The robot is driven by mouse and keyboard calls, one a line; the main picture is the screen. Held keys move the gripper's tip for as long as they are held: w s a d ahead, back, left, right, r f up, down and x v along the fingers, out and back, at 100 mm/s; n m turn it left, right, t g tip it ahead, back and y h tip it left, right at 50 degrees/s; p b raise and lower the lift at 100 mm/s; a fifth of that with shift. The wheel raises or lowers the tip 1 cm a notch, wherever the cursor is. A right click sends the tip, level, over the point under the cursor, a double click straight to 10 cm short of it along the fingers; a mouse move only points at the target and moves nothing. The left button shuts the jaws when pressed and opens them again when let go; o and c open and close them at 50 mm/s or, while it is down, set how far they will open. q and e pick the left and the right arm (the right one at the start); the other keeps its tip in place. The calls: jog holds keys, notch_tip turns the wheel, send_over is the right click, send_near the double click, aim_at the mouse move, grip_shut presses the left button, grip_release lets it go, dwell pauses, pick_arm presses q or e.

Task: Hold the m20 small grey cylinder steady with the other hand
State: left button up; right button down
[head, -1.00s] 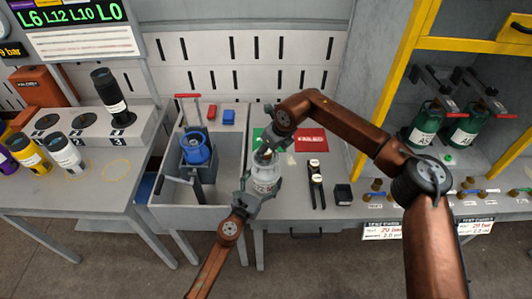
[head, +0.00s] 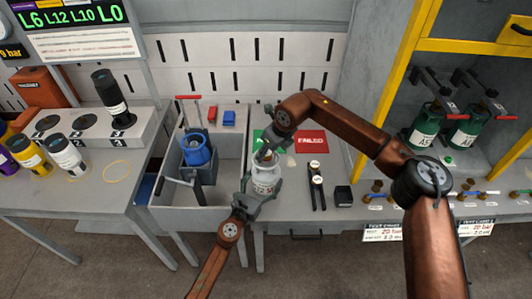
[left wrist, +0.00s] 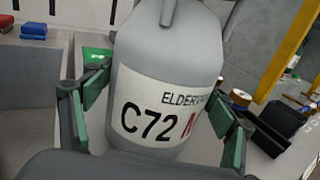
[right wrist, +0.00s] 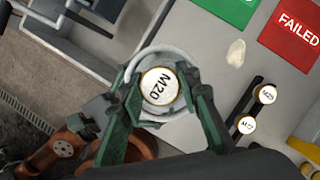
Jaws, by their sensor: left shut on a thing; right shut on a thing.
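The small grey cylinder (head: 265,183) stands upright at the front of the middle bench. In the left wrist view the cylinder (left wrist: 165,75) carries a white label reading C72. My left gripper (head: 263,189) is shut on its body, with green pads on both sides. My right gripper (head: 266,153) is above the cylinder, shut on a round piece marked M20 (right wrist: 160,87). In the right wrist view this M20 piece lies over the cylinder's top and hides its neck. I cannot tell whether it is seated in the neck.
Two black gauges with white tops (head: 317,185) and a black block (head: 343,196) are right of the cylinder. A red FAILED mat (head: 310,142) and a green mat (head: 259,136) lie behind. A sink with a blue cylinder (head: 195,149) is at left.

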jog(key=m+h, duration=0.1)
jog(key=m, duration=0.2)
jog(key=shift+m+t, duration=0.3)
jog(key=shift+t, duration=0.1)
jog(key=shift+m+h, duration=0.5)
jog(key=shift+m, duration=0.7)
jog(key=shift+a+m+h, duration=0.1)
jog(key=shift+m+h, duration=0.3)
jog(key=shift+m, duration=0.5)
jog(key=m+h, duration=0.1)
jog(key=m, duration=0.3)
jog(key=shift+h, duration=0.3)
jog(key=m, duration=0.2)
jog(key=shift+m+h, duration=0.3)
jog(key=shift+h, duration=0.1)
jog(key=m+h, duration=0.1)
jog(key=m, duration=0.2)
jog(key=shift+m+g, duration=0.3)
jog(key=shift+g, duration=0.1)
